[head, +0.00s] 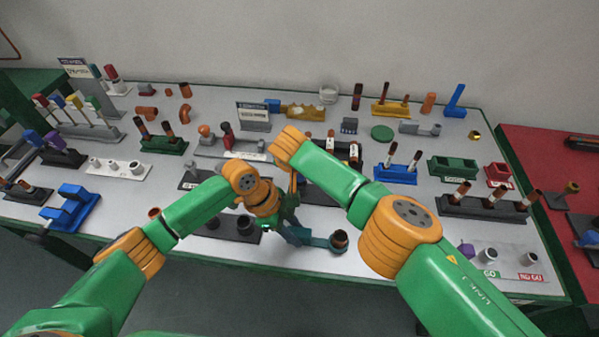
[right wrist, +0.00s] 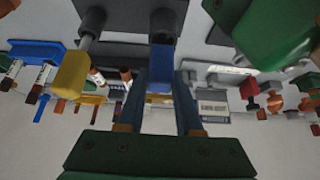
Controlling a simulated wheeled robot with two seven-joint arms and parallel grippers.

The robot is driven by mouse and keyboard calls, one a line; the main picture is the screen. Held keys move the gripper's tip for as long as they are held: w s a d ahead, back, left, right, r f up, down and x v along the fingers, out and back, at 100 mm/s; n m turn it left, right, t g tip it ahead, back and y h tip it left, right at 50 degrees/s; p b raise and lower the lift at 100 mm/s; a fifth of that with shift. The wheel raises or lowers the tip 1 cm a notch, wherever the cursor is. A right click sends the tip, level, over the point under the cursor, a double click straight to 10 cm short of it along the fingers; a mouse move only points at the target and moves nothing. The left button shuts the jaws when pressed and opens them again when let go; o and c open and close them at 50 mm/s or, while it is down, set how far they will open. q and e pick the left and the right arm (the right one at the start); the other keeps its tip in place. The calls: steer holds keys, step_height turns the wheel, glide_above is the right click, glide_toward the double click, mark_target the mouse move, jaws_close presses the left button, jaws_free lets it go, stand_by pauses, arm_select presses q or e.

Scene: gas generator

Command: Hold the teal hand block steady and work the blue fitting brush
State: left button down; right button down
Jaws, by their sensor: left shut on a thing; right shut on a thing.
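The teal hand block (head: 316,240) is near the table's front edge in the head view, with a copper-coloured fitting (head: 339,239) at its right end. My left gripper (head: 291,228) is shut on the block's left part; its fingertips are hard to make out. In the right wrist view my right gripper (right wrist: 163,98) is shut on the blue handle of the fitting brush (right wrist: 160,72). A dark cylinder (right wrist: 164,27) lies just beyond the handle; I cannot tell whether the brush is inside it. In the head view my arms hide the right gripper and brush.
Stands with copper fittings fill the grey table (head: 345,262), including a dark rack (head: 480,208) at right and a blue stand (head: 72,207) at left. A green bin (head: 455,170) stands at right. Bare tabletop shows along the front edge.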

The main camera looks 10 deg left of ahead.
step_height(320, 180, up, 9)
steer(key=shift+r, duration=0.2)
steer(key=shift+s+d+r+n, duration=0.1)
steer(key=shift+s+r+n, duration=0.05)
steer(key=shift+n, duration=0.25)
steer(key=s+d+r+n+g+y, duration=0.2)
steer(key=s+d+n+y, duration=0.3)
steer(key=s+d+n, duration=0.5)
steer(key=s+n+g, duration=0.1)
steer(key=s, duration=0.2)
steer(key=shift+d+y, duration=0.35)
steer(key=shift+y, duration=0.05)
steer(key=shift+s, duration=0.15)
steer(key=shift+f, duration=2.85)
steer(key=shift+f, duration=0.1)
steer(key=shift+f, duration=1.1)
